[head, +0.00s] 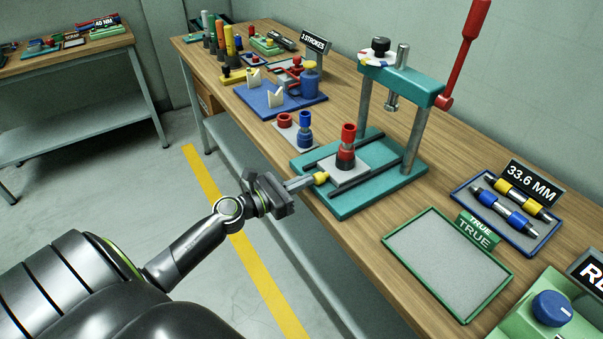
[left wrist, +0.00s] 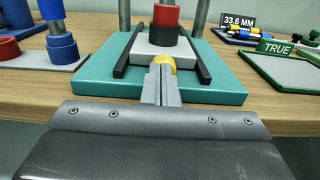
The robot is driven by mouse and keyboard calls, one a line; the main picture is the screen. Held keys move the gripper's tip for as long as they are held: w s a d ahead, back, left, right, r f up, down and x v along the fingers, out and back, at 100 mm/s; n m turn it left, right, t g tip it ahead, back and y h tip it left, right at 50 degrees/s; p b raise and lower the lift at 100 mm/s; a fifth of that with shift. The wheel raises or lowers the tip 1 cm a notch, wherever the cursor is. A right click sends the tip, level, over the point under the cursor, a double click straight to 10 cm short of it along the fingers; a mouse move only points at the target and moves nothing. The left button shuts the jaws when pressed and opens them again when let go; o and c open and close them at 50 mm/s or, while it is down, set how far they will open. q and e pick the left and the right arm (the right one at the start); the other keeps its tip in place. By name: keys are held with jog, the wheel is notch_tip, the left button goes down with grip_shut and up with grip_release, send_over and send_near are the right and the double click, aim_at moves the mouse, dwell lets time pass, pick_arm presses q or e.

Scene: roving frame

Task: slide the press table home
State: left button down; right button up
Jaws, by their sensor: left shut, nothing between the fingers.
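The press has a teal base (head: 357,203), two posts and a teal crossbeam (head: 402,85) with a red lever (head: 468,48). Its grey sliding table (head: 336,169) sits between two dark rails and carries a red and dark stacked part (head: 346,147). A yellow knob (head: 321,178) is on the table's near edge. My left gripper (head: 303,183) is shut and empty, its tips at the knob. In the left wrist view the shut fingers (left wrist: 161,82) point at the yellow knob (left wrist: 164,62) and overlap it; contact is likely but not certain. My right gripper is not in view.
Left of the press are a grey plate with red and blue parts (head: 283,134) and a blue fixture tray (head: 273,106). Right are a green-rimmed TRUE tray (head: 402,262) and a blue gauge tray (head: 487,232). The workbench's front edge runs below my left gripper.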

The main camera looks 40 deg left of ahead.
aim_at(319, 173)
pick_arm(q)
jog(key=p+x, duration=0.1)
jog(key=x, duration=0.3)
jog(key=shift+r, duration=0.2)
jog(key=shift+w+d+f, duration=0.15)
jog(key=shift+w+d, duration=0.15)
jog(key=shift+w, duration=0.2)
jog(key=shift+s, duration=0.15)
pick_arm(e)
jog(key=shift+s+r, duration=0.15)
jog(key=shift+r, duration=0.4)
pick_arm(q)
jog(key=shift+a, duration=0.1)
